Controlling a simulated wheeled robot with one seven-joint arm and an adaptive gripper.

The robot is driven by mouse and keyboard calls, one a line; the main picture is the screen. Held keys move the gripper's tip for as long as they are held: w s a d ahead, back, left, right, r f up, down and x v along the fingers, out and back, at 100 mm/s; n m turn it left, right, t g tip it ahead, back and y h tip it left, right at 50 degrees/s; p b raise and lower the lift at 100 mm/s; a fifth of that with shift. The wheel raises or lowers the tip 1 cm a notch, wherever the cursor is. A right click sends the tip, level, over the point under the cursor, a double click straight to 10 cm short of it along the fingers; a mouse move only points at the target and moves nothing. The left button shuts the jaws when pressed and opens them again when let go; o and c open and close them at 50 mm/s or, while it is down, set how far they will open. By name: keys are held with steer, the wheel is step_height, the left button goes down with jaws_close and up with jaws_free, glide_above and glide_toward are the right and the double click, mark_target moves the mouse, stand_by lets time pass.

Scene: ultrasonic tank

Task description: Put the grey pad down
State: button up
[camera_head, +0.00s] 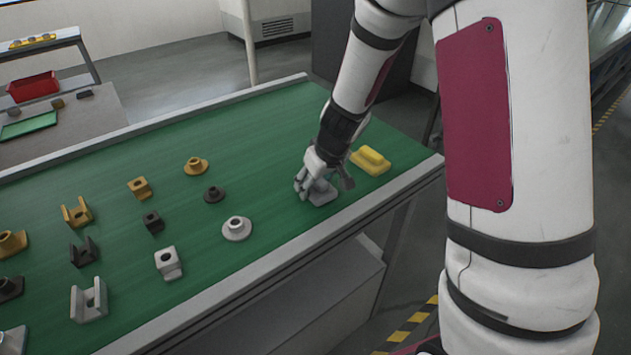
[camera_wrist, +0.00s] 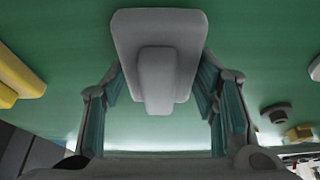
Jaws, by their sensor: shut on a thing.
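The grey pad (camera_head: 324,197) is a flat rounded block with a raised grip on top. It is at the right end of the green table, near the front edge, lying flat at or just above the surface; I cannot tell whether it touches. My gripper (camera_head: 318,178) is over it, pointing down, and hides part of it.
A yellow pad (camera_head: 371,160) lies close by on the right. A light grey flanged part (camera_head: 237,229) and a dark flanged part (camera_head: 214,194) stand to the left, with several brackets and blocks beyond. The green table (camera_head: 270,130) is clear behind my gripper.

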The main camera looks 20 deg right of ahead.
steer(key=shift+f+b, duration=0.3)
steer(key=shift+b, duration=0.1)
steer(key=shift+s+f+b, duration=0.15)
steer(key=shift+f+b, duration=0.25)
steer(key=o, duration=1.2)
steer(key=shift+f, duration=0.1)
steer(key=shift+r, duration=0.25)
